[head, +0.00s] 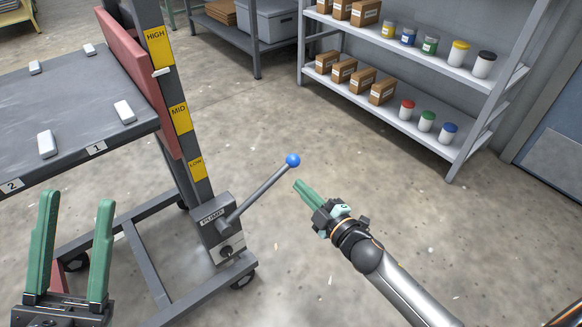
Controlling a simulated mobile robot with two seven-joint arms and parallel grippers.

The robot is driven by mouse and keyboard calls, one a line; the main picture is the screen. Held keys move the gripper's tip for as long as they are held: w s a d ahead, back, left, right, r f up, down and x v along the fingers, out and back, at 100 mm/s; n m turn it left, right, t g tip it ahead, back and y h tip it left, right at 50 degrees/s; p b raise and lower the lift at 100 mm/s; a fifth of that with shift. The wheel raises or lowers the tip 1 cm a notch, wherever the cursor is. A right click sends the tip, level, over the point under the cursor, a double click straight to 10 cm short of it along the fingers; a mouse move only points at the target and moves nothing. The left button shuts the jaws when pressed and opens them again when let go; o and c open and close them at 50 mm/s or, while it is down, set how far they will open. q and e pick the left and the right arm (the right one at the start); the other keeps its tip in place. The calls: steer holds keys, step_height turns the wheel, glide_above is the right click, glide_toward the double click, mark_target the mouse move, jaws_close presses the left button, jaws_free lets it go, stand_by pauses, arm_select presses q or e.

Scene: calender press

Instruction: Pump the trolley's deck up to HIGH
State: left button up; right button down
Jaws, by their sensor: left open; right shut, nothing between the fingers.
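The trolley's dark grey deck (75,85) is at the left, with a red plate (137,68) at its edge beside the mast (183,145). The mast carries yellow labels HIGH (157,46), MID (180,118) and LOW (197,169). A white pointer (161,72) sits at the lower edge of the HIGH label, above MID. The pump box (222,240) at the mast's foot has a lever (260,190) tilted up to the right, ending in a blue ball (293,160). My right gripper (298,186) is shut and empty, just below the ball, apparently apart from it. My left gripper (77,200) is open and empty, in front of the deck.
Several white blocks (125,112) lie on the deck, whose front edge has tags 1 and 2. A grey shelf (420,95) with cardboard boxes and lidded jars stands at the back right. Another shelf with a grey bin (270,20) is behind. The middle floor is clear.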

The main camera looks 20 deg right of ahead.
mark_target(291, 167)
arm_select(q)
steer(key=shift+w+d+f+b, duration=0.1)
steer(key=shift+d+f+b, duration=0.05)
steer(key=shift+f+b, duration=1.05)
steer(key=shift+d+f+b, duration=0.15)
steer(key=shift+f+b, duration=0.85)
steer(key=shift+f, duration=0.35)
arm_select(e)
steer(key=shift+w+d+f, duration=0.1)
steer(key=shift+w+f, duration=0.35)
steer(key=shift+w, duration=1.3)
steer(key=shift+w+d+f, duration=0.1)
steer(key=shift+w+f, duration=0.3)
steer(key=shift+w, duration=1.3)
steer(key=shift+w+d+f, duration=0.1)
steer(key=shift+w+f, duration=0.35)
steer(key=shift+w, duration=1.3)
